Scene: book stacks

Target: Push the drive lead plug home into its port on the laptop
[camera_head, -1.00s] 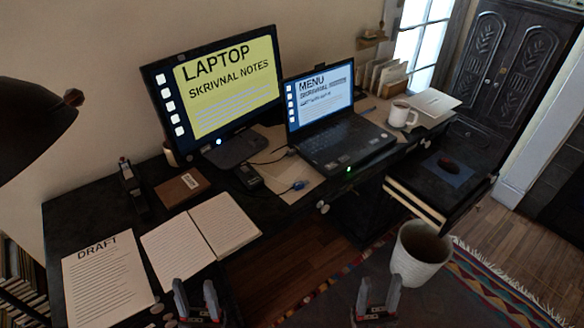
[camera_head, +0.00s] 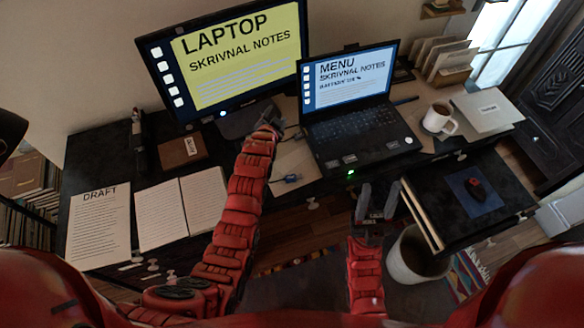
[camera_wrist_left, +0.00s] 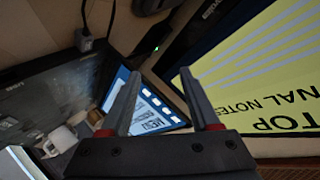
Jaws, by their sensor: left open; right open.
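The laptop (camera_head: 352,128) is open on the desk with its screen lit. In the left wrist view the laptop (camera_wrist_left: 45,90) shows at a steep tilt. A dark plug (camera_wrist_left: 84,40) on a thin lead lies at the laptop's side edge there; how deep it sits in a port I cannot tell. In the head view the plug is too small to make out. My left gripper (camera_head: 268,126) is open and empty, over the desk between monitor and laptop; its fingers (camera_wrist_left: 158,98) are apart from the plug. My right gripper (camera_head: 377,200) is open and empty in front of the desk's edge.
The monitor (camera_head: 235,60) stands behind my left gripper. A blue-ended lead (camera_head: 292,178) lies before the laptop. A mug (camera_head: 438,120) stands right of the laptop.

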